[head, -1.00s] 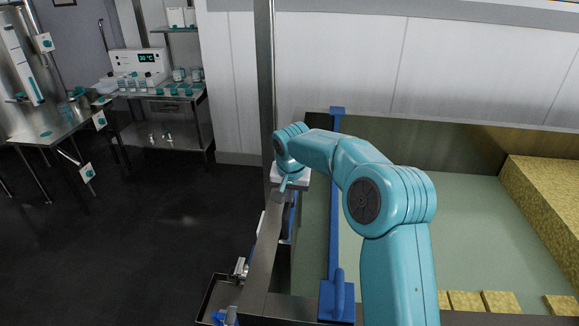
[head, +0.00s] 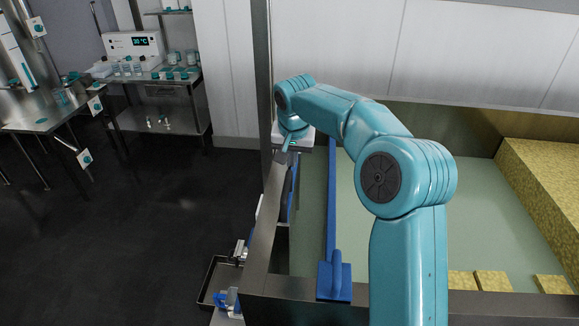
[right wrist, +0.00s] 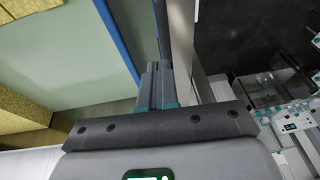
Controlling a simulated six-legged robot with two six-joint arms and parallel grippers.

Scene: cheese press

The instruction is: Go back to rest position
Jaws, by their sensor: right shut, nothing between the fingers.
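My right gripper (head: 283,155) is at the end of the teal arm that reaches across the head view, over the left rim of the vat (head: 262,240). In the right wrist view its two dark fingers (right wrist: 157,82) lie together with nothing between them. The gripper appears close above the metal rim; whether it touches cannot be told. My left gripper is not in view.
The vat holds pale green liquid and a yellow curd block (head: 548,195) at the right. A long blue bar with a handle (head: 335,278) lies along its left side. Steel tables with instruments (head: 133,43) stand at the back left. Dark floor (head: 130,225) is clear between.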

